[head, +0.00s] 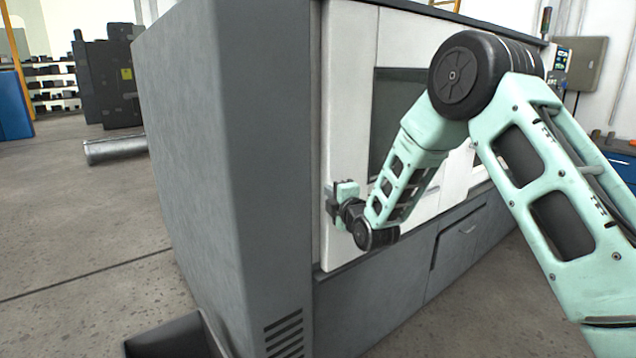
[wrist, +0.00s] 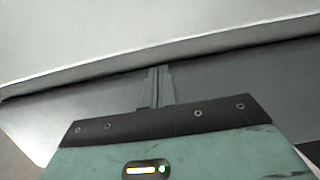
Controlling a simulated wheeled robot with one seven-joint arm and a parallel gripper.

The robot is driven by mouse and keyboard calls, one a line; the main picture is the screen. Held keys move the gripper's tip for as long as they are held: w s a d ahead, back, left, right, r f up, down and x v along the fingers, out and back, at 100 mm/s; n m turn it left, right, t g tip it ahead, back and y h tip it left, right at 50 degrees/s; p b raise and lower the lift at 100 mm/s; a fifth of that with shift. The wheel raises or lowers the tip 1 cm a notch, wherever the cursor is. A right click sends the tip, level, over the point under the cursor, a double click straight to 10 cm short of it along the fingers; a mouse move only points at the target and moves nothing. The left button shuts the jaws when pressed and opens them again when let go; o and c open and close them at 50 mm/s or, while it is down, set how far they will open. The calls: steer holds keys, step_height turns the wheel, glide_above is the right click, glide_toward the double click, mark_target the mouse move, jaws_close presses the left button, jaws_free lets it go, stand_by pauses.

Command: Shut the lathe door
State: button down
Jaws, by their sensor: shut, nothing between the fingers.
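The lathe (head: 220,150) is a large grey machine. Its white door (head: 348,110) with a dark window (head: 393,115) is on the front face, and my arm covers part of it. My gripper (head: 333,205) is at the door's left edge, at the lower half of its height. In the wrist view the closed fingers (wrist: 157,84) point toward a pale panel edge (wrist: 150,60) with a darker grey surface below it. The fingers are shut and hold nothing. I cannot tell whether they touch the door. How far the door stands open is hard to tell behind my arm.
A dark tray (head: 175,338) sits on the floor at the lathe's lower left corner. A metal cylinder (head: 115,151) lies on the floor further back. A grey wall box (head: 585,64) hangs at the right. The floor at the left is mostly clear.

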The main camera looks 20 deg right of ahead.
steer(key=w, duration=0.2)
steer(key=w+p, duration=0.1)
steer(key=w, duration=0.2)
steer(key=shift+a+r, duration=0.1)
steer(key=shift+a, duration=0.1)
steer(key=shift+w, duration=0.5)
